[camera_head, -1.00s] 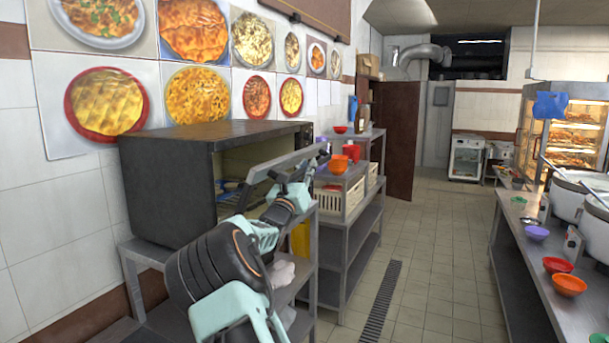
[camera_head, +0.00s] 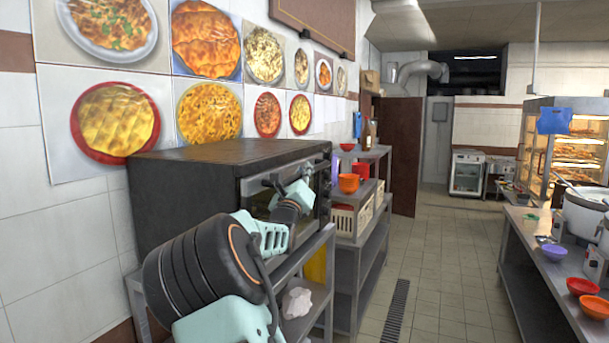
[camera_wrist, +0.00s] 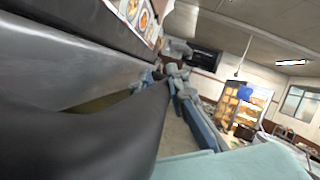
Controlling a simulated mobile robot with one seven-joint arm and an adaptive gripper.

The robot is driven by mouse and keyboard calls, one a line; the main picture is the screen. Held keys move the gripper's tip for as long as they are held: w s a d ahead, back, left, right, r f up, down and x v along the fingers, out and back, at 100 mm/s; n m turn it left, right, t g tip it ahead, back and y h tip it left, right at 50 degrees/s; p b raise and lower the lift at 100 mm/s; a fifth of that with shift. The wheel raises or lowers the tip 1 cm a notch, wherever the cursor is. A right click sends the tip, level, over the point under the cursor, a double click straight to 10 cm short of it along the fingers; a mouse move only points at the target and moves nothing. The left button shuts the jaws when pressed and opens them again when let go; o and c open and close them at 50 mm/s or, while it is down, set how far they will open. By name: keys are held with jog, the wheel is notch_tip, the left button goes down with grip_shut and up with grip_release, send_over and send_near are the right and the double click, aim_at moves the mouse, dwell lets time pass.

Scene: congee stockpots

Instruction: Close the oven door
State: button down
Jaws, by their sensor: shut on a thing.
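The black oven (camera_head: 180,195) stands on a metal shelf against the left wall. Its door (camera_head: 252,190) is raised almost upright against the front. In the wrist view a thin yellowish sliver of the interior (camera_wrist: 98,101) shows, so the door looks slightly ajar. The dark door handle (camera_head: 318,168) runs along the door's top and is partly hidden by my gripper. My gripper (camera_head: 290,194) is at the handle and appears shut on it; the fingertips are hard to make out. A dark bar, likely the handle, fills the near part of the wrist view (camera_wrist: 95,140).
A shelf unit (camera_head: 372,235) with an orange bowl (camera_head: 348,183) and a cream crate (camera_head: 345,222) stands just right of the oven. A crumpled white cloth (camera_head: 296,303) lies on the shelf below. The aisle floor (camera_head: 440,270) is clear, with a counter (camera_head: 530,250) at right.

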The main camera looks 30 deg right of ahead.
jog(key=shift+w+a+f+n+y, duration=0.3)
jog(key=shift+w+a+f, duration=0.15)
jog(key=shift+w+f, duration=0.05)
jog(key=c, duration=1.9)
grip_release()
jog(key=shift+r, duration=0.3)
jog(key=v, duration=1.2)
jog(key=shift+f, duration=0.1)
